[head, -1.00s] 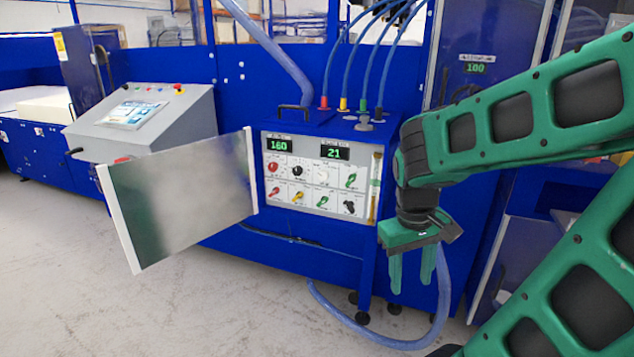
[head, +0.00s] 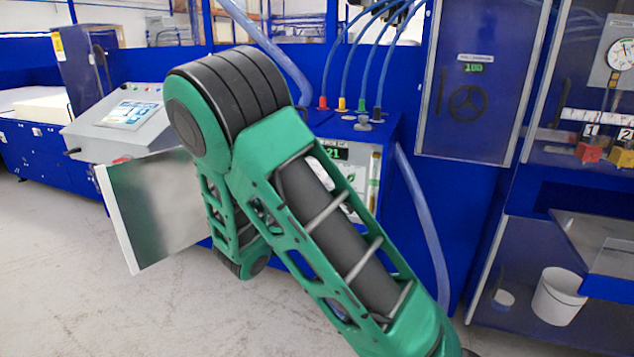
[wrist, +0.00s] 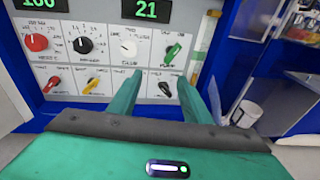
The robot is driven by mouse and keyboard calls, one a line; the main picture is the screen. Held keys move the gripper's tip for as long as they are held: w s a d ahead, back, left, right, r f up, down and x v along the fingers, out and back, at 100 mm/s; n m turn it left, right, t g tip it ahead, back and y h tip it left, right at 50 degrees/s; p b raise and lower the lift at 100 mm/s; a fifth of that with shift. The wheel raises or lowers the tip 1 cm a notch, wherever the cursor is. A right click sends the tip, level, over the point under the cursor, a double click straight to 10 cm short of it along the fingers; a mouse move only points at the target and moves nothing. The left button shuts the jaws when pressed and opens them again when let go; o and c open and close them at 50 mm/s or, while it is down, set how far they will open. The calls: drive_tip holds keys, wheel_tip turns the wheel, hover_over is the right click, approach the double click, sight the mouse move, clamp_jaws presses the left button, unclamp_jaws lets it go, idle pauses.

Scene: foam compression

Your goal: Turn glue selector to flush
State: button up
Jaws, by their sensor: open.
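In the wrist view, a grey control panel (wrist: 105,63) fills the upper left. The white round knob (wrist: 128,47), whose blurred label looks like "GLUE", sits in its upper row; its small setting marks are too blurred to read. My gripper (wrist: 160,84) is open and empty, with its two green fingers pointing at the panel, below and to the right of the white knob. A black knob (wrist: 165,88) shows between the fingertips. I cannot tell whether they touch the panel. In the head view my arm hides the gripper and most of the panel.
Red (wrist: 36,43), black (wrist: 83,45), green (wrist: 173,52) and yellow (wrist: 91,85) knobs surround the white one. The open cabinet door (head: 150,205) stands left in the head view. A white bucket (head: 558,297) stands at the right.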

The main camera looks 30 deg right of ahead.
drive_tip(key=w+a+r+n+t, duration=0.1)
drive_tip(key=w+a+n+t, duration=0.2)
drive_tip(key=a+n, duration=0.1)
drive_tip(key=x, duration=1)
drive_tip(key=shift+w, duration=0.3)
drive_tip(key=shift+d+f, duration=0.1)
drive_tip(key=shift+c, duration=0.4)
drive_tip(key=c, duration=1)
